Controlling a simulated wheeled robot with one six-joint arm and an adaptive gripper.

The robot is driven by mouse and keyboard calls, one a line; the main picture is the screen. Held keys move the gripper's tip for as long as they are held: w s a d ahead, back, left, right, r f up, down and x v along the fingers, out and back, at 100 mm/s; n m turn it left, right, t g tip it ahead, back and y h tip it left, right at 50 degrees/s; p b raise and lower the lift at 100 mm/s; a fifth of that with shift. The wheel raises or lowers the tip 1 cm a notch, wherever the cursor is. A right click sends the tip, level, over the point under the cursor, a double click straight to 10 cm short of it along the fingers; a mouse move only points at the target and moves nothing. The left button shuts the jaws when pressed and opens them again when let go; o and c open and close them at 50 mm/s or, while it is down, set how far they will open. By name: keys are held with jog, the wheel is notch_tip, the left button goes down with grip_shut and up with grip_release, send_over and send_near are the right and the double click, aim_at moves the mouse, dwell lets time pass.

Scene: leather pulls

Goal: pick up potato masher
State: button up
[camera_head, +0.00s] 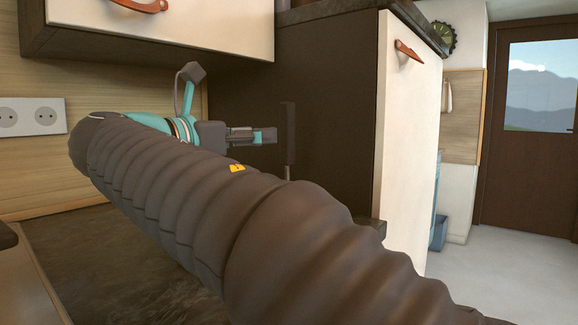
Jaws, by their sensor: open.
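Just right of the fingertips stands a slim, dark upright thing (288,125), wider at the top with a thin stem below. It looks like the potato masher's handle, but it is hard to make out against the dark panel. Its lower end is hidden behind my arm.
The dark countertop (110,265) is largely covered by my arm. A wall cabinet (160,30) hangs above it. A tall cabinet (405,140) with a leather pull stands to the right. A wall socket (30,117) is at left. Open floor (505,270) lies at right, before a brown door (525,170).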

aim_at(283, 128)
jog(key=x, duration=0.3)
jog(key=shift+w+d, duration=0.15)
jog(key=shift+w, duration=0.15)
jog(key=shift+r+x, duration=0.15)
jog(key=shift+x, duration=0.75)
jog(key=shift+r+x, duration=0.2)
jog(key=shift+x, duration=0.7)
jog(key=shift+r+x, duration=0.15)
jog(key=shift+x, duration=0.75)
grip_shut()
